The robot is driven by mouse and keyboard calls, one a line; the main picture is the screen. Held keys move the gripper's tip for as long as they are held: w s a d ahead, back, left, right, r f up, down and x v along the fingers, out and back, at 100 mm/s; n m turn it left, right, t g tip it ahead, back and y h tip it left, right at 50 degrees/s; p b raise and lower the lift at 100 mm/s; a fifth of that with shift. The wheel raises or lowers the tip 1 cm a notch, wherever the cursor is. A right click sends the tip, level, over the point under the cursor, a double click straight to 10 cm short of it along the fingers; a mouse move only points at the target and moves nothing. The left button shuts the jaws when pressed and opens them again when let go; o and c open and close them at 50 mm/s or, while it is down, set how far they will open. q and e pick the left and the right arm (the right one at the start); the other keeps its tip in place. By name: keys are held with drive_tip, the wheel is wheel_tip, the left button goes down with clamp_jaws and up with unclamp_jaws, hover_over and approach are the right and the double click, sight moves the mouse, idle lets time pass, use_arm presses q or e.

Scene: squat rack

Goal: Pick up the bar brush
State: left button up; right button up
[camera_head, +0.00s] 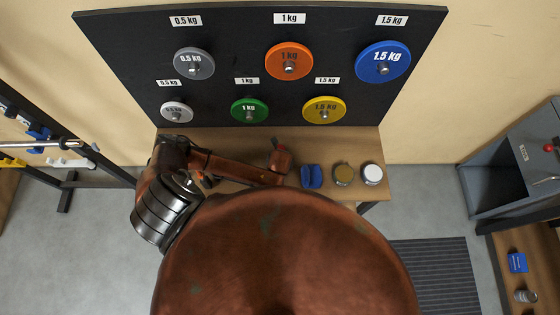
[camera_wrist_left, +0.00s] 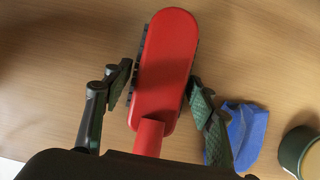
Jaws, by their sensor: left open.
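The bar brush (camera_wrist_left: 168,62), with a red back and dark bristles showing along its sides, lies on the wooden bench top in the left wrist view. Its narrow red neck points toward my gripper's base. My left gripper (camera_wrist_left: 162,95) is open, with one finger on each side of the brush. A small gap shows beside the left finger; the right finger is close to the brush edge, and I cannot tell if it touches. In the head view my left arm reaches over the bench, and the brush is not clearly distinguishable there. My right gripper is not in view.
A blue object (camera_head: 311,176) sits right of the brush, with a tin (camera_head: 342,174) and a white-topped tin (camera_head: 371,174) beyond. A black board (camera_head: 225,85) with coloured weight plates stands behind the bench (camera_head: 375,147). A rack (camera_head: 62,122) stands left.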

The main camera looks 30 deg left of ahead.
use_arm(q)
drive_tip(key=shift+c, duration=0.2)
drive_tip(key=c, duration=1.3)
